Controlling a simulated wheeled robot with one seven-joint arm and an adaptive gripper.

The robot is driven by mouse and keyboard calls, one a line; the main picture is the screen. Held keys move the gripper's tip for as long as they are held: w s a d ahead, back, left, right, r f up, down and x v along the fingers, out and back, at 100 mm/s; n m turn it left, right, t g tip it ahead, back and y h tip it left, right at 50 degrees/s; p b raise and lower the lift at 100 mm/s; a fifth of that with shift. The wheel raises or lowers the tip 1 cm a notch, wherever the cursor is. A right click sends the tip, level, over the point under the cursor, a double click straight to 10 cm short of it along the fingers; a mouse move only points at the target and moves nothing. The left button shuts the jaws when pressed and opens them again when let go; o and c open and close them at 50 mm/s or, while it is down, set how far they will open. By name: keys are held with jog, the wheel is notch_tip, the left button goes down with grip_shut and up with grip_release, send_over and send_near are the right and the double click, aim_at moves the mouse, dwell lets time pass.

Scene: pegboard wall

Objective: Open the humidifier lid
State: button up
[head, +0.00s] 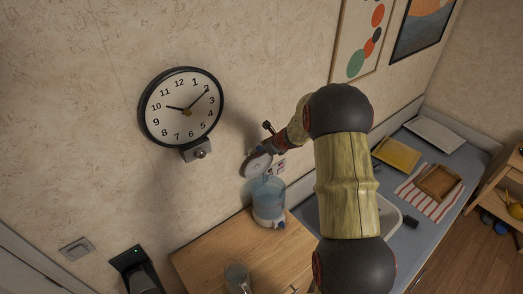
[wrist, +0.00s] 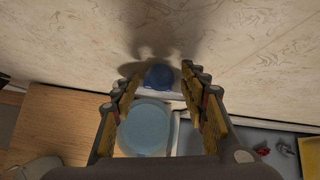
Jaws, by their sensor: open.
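The humidifier (head: 269,208) stands at the back of the wooden top by the wall, with a see-through blue tank and a white base. A pale round disc (head: 258,165), apparently its lid, shows tilted up above the tank, near my gripper (head: 264,146). In the wrist view my gripper (wrist: 160,78) is open, with its fingers apart. The round blue tank (wrist: 147,130) lies below and between the fingers. A dark blue rounded piece (wrist: 159,76) shows between the fingertips; I cannot tell whether they touch it. My arm hides part of the head view.
A wall clock (head: 184,106) hangs left of my gripper, with a small metal box below it. A clear glass (head: 237,277) and a black device (head: 135,268) are nearer the front. A sink, a striped cloth (head: 420,196) and trays lie to the right.

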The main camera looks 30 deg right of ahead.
jog(key=v, duration=1.2)
jog(key=shift+w, duration=0.1)
